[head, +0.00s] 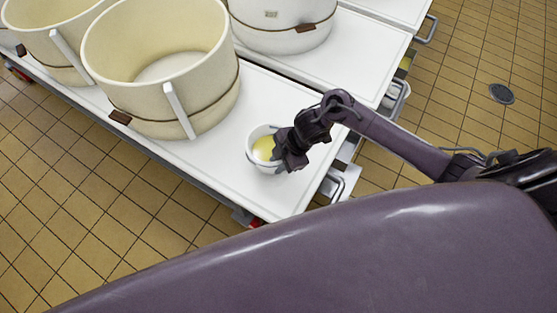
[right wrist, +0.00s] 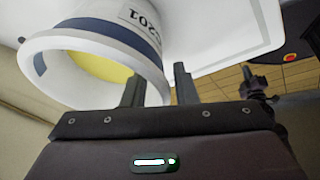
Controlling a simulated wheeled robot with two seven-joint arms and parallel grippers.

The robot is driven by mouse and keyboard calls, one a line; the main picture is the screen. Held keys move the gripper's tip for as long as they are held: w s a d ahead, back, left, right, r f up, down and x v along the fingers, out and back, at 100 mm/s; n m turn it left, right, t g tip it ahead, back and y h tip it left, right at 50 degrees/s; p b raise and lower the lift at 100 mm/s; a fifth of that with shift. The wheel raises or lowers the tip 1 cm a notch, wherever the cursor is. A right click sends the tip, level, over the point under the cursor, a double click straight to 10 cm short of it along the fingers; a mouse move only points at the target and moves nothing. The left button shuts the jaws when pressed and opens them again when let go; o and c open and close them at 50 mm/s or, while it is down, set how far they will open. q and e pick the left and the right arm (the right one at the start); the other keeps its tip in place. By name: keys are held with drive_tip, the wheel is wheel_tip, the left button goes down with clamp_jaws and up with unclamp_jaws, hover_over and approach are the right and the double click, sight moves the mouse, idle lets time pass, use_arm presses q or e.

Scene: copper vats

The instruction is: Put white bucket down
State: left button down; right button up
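The white bucket (head: 254,152), with yellow contents, stands upright on the white cart top (head: 215,178), near its front right corner. In the right wrist view the bucket (right wrist: 150,50) shows its rim, a dark blue band and printed digits. My right gripper (head: 289,150) is at the bucket's right side. In the right wrist view its two fingers (right wrist: 160,85) stand apart, one over the bucket's opening and one outside its wall, with a small gap beside the outer finger. It looks open. My left gripper is not in view.
A large cream vat (head: 160,100) with an upright handle stands left of the bucket on the same cart. More vats (head: 283,22) stand behind and at the far left. Metal handles (head: 337,185) line the cart's right end. Tiled floor (head: 90,215) is clear in front.

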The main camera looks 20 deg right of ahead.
drive_tip(key=shift+r, duration=0.2)
drive_tip(key=p+v, duration=0.2)
drive_tip(key=v, duration=1)
